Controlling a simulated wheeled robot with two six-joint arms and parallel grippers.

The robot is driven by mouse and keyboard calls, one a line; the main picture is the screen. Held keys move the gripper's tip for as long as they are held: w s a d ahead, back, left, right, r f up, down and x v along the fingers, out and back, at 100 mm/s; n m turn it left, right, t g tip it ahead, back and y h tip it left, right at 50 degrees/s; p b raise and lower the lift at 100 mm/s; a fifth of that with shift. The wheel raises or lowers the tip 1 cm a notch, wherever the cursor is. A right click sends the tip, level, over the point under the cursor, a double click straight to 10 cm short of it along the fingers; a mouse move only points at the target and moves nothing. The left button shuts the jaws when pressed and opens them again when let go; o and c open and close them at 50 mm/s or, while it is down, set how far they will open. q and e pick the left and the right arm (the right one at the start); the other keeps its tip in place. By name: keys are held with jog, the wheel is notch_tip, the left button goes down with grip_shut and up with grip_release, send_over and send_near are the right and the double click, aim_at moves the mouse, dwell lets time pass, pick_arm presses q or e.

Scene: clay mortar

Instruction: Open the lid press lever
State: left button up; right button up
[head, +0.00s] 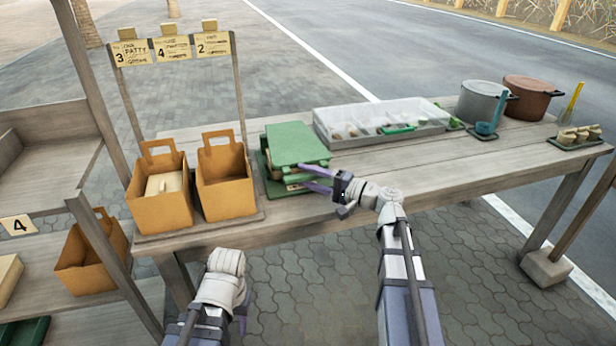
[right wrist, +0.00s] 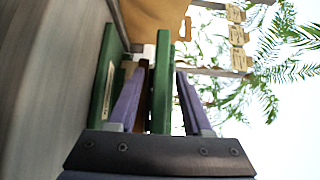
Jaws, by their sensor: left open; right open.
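The green press (head: 297,145) stands on the wooden table, right of the brown bags, with its flat lid lying over a stacked lower part. Its green lever bar (right wrist: 162,80) shows in the right wrist view. My right gripper (head: 315,180) is open at the front right of the press. In the right wrist view its two purple fingers (right wrist: 160,98) stand on either side of the bar; I cannot tell whether they touch it. My left gripper (head: 242,314) is open, low in front of the table, away from the press; its fingertips are hard to make out.
Two brown bags (head: 225,182) stand close left of the press. A clear-lidded tray (head: 380,122) lies to its right. Pots (head: 482,103) and a small rack (head: 577,137) are at the far right. Order cards (head: 172,48) hang above the bags. The table front right is clear.

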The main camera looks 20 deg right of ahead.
jog(key=shift+c, duration=0.2)
grip_shut()
dwell(1.2)
